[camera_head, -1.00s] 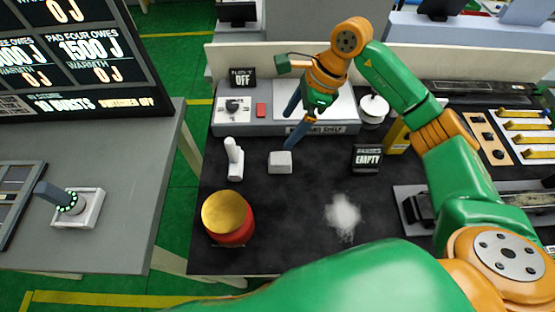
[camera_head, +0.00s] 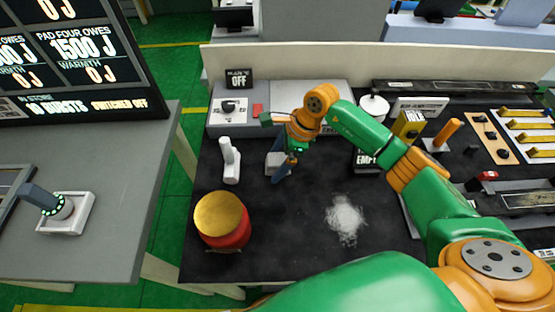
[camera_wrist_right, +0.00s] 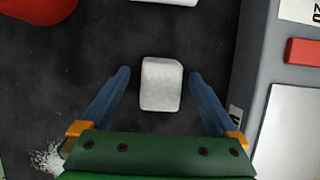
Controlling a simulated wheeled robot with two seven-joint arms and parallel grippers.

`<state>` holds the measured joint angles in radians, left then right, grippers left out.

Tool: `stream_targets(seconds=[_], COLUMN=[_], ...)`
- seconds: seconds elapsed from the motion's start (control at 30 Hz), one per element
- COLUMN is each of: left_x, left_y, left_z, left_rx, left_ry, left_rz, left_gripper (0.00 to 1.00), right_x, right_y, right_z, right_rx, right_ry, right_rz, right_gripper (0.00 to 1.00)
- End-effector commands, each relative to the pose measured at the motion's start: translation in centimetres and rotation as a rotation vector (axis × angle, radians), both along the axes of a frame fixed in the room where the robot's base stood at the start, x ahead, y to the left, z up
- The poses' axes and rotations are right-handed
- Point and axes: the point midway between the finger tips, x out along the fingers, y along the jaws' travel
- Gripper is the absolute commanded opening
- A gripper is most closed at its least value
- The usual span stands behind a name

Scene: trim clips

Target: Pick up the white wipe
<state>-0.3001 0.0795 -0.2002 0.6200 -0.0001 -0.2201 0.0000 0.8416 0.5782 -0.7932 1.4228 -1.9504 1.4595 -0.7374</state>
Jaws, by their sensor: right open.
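The white wipe (camera_wrist_right: 161,84) is a small pale block lying on the dark mat. In the right wrist view it sits between and just beyond the two blue fingers of my right gripper (camera_wrist_right: 158,82), with a gap on each side. My right gripper is open and empty. In the head view the gripper (camera_head: 277,168) is over the wipe (camera_head: 272,170) and hides part of it. I cannot tell from the picture exactly how high the fingers are above the mat. My left gripper is not in view.
A patch of white powder (camera_head: 346,220) lies to the right. A grey shelf (camera_head: 225,122) runs behind. The mat (camera_head: 285,240) is clear in front.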

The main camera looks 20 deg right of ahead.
Motion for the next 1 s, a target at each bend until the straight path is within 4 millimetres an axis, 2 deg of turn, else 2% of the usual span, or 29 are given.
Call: stream_targets(seconds=[0.1, 0.4, 0.43, 0.77, 0.9, 1.0], left_x=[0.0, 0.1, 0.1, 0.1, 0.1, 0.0], left_y=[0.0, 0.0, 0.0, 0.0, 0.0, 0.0], left_z=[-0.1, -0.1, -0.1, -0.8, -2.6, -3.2], left_rx=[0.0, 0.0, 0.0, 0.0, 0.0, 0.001], left_ry=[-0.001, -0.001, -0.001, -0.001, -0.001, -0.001], left_rz=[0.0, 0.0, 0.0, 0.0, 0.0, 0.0], left_gripper=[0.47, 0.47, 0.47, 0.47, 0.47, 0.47], right_x=[0.0, 0.0, 0.0, 0.1, -0.1, -1.7], right_y=[0.0, 0.0, 0.0, 0.0, -0.3, -1.9], right_z=[0.0, 0.0, 0.0, 0.7, 3.1, 5.7], right_rx=[0.0, 0.0, 0.0, 0.001, 0.0, -0.002], right_ry=[0.0, 0.0, -0.001, -0.003, -0.008, -0.008], right_rz=[0.0, 0.0, 0.0, 0.0, 0.0, -0.001], right_gripper=[0.92, 0.11, 0.07, 0.06, 0.06, 0.06])
